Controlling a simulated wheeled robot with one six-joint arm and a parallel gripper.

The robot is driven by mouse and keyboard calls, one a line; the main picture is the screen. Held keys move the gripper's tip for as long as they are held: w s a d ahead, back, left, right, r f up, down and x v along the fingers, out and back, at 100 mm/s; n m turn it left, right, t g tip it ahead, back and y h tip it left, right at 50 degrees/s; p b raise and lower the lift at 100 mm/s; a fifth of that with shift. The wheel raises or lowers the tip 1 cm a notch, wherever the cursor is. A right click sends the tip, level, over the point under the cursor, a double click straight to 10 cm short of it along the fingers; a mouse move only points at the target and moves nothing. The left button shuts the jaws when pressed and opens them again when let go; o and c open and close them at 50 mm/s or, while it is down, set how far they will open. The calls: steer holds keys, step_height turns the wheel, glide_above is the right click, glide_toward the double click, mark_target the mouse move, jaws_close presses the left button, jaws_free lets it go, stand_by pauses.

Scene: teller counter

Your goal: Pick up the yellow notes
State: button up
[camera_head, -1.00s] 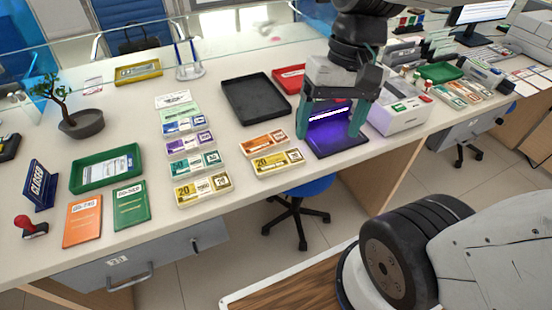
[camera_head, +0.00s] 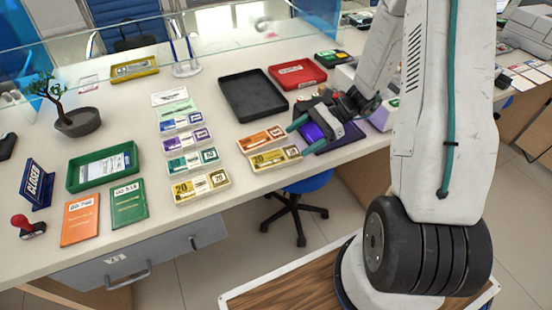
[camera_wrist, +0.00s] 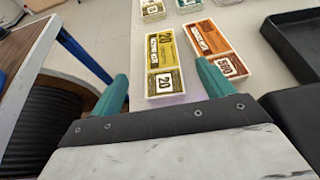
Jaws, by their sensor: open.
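A yellow bundle of notes (camera_head: 275,158) marked 20 lies flat at the counter's front edge, just left of my gripper. In the wrist view this yellow bundle (camera_wrist: 164,62) lies ahead, in line with the gap between the fingers. Another yellow bundle marked 20 (camera_head: 202,187) lies further left, at the front of a column of notes. My gripper (camera_head: 298,139) is open and empty, tilted, with its green fingertips pointing left at the near end of the right yellow bundle. The fingers also show in the wrist view (camera_wrist: 163,78). I cannot tell whether they touch it.
An orange bundle (camera_head: 261,139) lies directly behind the right yellow one; in the wrist view it is close to the right finger (camera_wrist: 213,45). A black tray (camera_head: 252,96) and red tray (camera_head: 298,74) stand behind. Bare counter separates the two yellow bundles.

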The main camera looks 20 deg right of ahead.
mark_target(277, 157)
steer(key=shift+w+f+m, duration=0.1)
steer(key=shift+f+m, duration=0.2)
steer(key=shift+f, duration=0.2)
steer(key=shift+a+f, duration=0.2)
steer(key=x, duration=0.7)
steer(key=c, duration=1.1)
